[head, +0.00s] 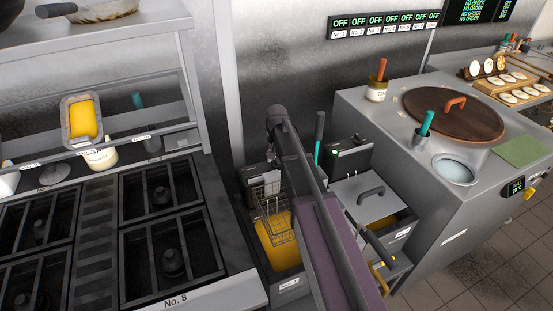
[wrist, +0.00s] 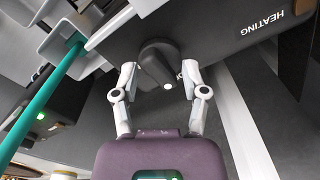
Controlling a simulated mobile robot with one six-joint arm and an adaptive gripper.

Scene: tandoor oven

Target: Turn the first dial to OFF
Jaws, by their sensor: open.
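A black dial (wrist: 156,62) with a pale dot at its pointer's end sits on a dark control box (wrist: 225,28). The box carries the word HEATING, upside down in the wrist view. My gripper (wrist: 159,75) is open, with one white finger on each side of the dial. The fingers appear apart from the dial, and nothing is held. In the head view my arm covers the dial, and the gripper is mostly hidden above the left fryer. That fryer holds a wire basket (head: 273,205) over yellow oil (head: 281,256).
A teal handle (wrist: 42,98) stands close left of my gripper in the wrist view. A second control box (head: 345,153) with a green light stands right of my arm. Stove burners (head: 170,200) lie left. A row of OFF signs (head: 384,21) hangs on the wall.

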